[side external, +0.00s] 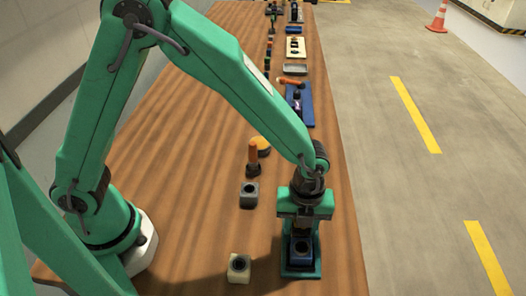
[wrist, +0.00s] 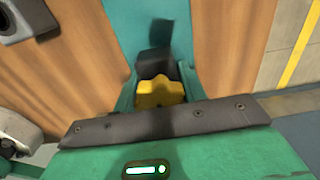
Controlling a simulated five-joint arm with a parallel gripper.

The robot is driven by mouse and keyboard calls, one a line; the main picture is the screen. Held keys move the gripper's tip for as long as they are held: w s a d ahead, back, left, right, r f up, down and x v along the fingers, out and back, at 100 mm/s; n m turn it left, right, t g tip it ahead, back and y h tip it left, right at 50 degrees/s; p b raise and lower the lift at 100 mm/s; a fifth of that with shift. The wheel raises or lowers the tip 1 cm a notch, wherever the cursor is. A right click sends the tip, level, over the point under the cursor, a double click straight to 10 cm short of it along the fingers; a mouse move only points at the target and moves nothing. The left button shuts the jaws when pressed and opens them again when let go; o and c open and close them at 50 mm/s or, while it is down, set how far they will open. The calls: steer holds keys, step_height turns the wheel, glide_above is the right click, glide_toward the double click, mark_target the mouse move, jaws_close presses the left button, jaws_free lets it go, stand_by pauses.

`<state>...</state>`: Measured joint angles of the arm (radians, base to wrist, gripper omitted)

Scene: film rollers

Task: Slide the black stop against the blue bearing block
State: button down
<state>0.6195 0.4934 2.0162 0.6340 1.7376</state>
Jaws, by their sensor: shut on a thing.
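My gripper (side external: 302,226) points down over a green base (side external: 301,271) near the right edge of the table. It is shut on a dark block, which seems to be the black stop (wrist: 153,62); in the side view the jaws mostly hide it. Whether stop and block touch cannot be told. In the wrist view, a yellow piece (wrist: 158,93) shows between the jaws, nearer the camera than the dark block. The blue block is not clearly seen there.
A cream block (side external: 239,268) and a grey block (side external: 249,194), both with bores, stand left of the base. An orange-handled tool (side external: 253,152) stands beyond them. A blue mat (side external: 307,108) and several small items lie farther back. The table's right edge is close.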

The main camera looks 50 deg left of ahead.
steer(key=shift+s+d, duration=0.15)
steer(key=shift+d, duration=0.1)
steer(key=c, duration=0.9)
jaws_free()
steer(key=shift+r, duration=0.1)
steer(key=shift+r, duration=3.85)
